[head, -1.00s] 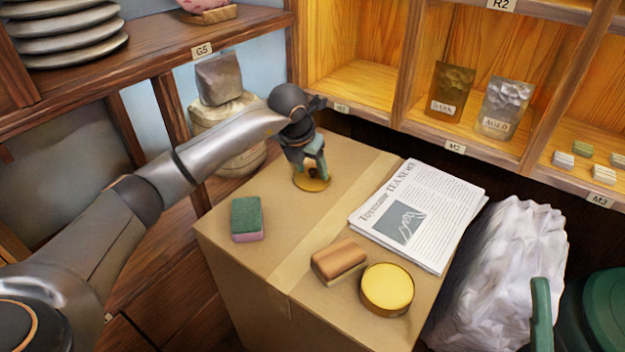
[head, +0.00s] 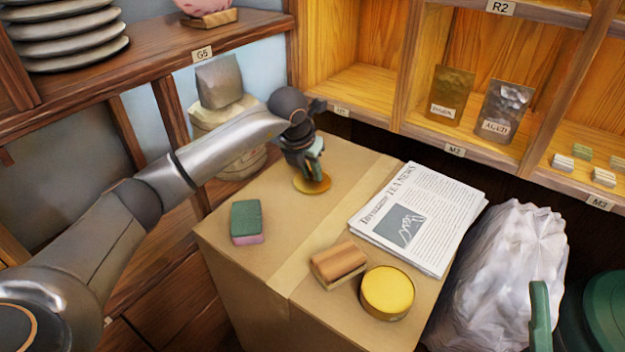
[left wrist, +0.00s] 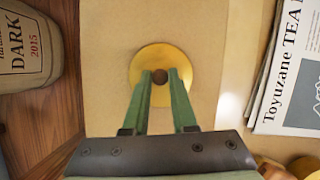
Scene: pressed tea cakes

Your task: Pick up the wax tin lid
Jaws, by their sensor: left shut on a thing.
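The wax tin lid (head: 307,187) is a flat gold disc with a small dark brown knob, at the far end of the cardboard box top. My left gripper (head: 314,175) points down over it and is shut on the knob. In the left wrist view the green fingers of the gripper (left wrist: 160,77) lie on either side of the knob, above the gold lid (left wrist: 149,62). I cannot tell a gap between lid and box. The round wax tin (head: 387,292) with yellow wax stands open near the box's front right.
The cardboard box (head: 275,240) also bears a green and pink sponge (head: 246,221), a wooden brush (head: 338,263) and newspapers (head: 420,218). Wooden cubbies (head: 360,95) rise behind. A sack (head: 235,140) stands behind my left arm. A white bag (head: 505,270) is at the right.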

